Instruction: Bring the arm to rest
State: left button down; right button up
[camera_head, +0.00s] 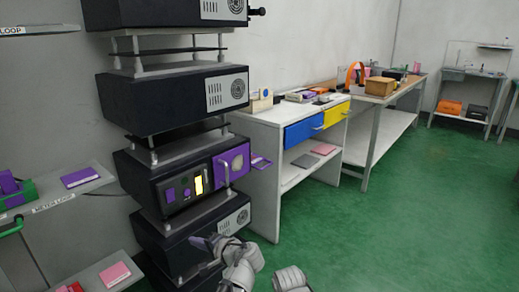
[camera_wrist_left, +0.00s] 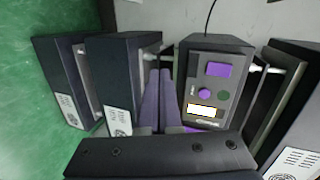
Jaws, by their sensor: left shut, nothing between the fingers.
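My left gripper (camera_head: 207,243) is low in the head view, in front of the stack of dark units, with its light grey wrist behind it. In the left wrist view its two purple-grey fingers (camera_wrist_left: 157,98) lie together, shut with nothing between them. The fingers point at the stack and appear apart from it. The dark unit with the purple panel (camera_head: 185,188) has a lit yellow display, a round knob and a pale upright handle. It also shows in the left wrist view (camera_wrist_left: 222,62). My right gripper is not in view.
Other dark units (camera_head: 170,100) stand above and below on grey posts. A white cabinet (camera_head: 262,180) with blue and yellow drawers stands right of the stack. Shelves with a purple book (camera_head: 80,177) and a pink book (camera_head: 115,274) are at left. The green floor (camera_head: 400,220) at right is clear.

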pick_arm(q)
jog(key=s+d+f+n+g+h, duration=0.2)
jog(key=s+f+n+g+h, duration=0.35)
jog(key=s+f+h, duration=0.65)
jog(key=s+d+f+m+g+y, duration=0.1)
jog(key=s+d+m, duration=0.15)
jog(key=d, duration=0.45)
jog(key=s+d+f+m+g, duration=0.15)
jog(key=s+d, duration=0.25)
jog(key=d, duration=0.4)
notch_tip(320, 180, up, 38)
jog(key=p, duration=3.8)
jog(key=shift+r+p, duration=0.25)
jog(key=shift+p, duration=0.1)
jog(key=shift+n, duration=0.25)
jog(key=shift+a, duration=0.15)
